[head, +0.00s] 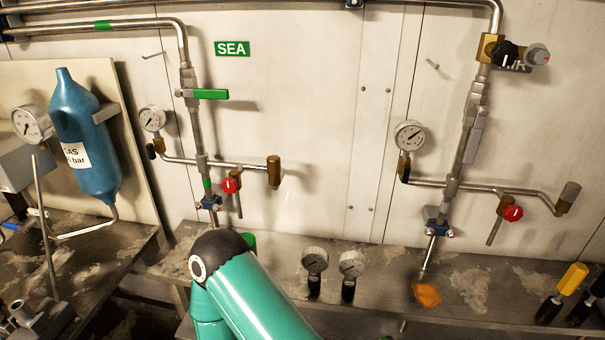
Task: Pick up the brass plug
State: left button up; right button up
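I cannot single out a loose brass plug. A brown, brass-like cylinder (274,172) stands upright at the end of the side pipe on the SEA line. A duller, similar end piece (568,198) sits on the right line's side pipe, tilted. Neither gripper shows. A teal arm link of mine with a dark joint fills the lower middle and hides part of the bench.
Two loose gauges (315,262) (351,266) stand on the stained metal bench (390,297). An orange patch or rag (427,294) lies under the right pipe. Yellow-handled tools (572,280) are at far right. A blue gas bottle (82,135) hangs at left. Red valve knobs (229,185) (513,213) stick out.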

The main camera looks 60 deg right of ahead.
aim_at(274, 161)
jog(key=k, duration=1)
jog(key=i, duration=0.55)
jog(key=z, duration=0.35)
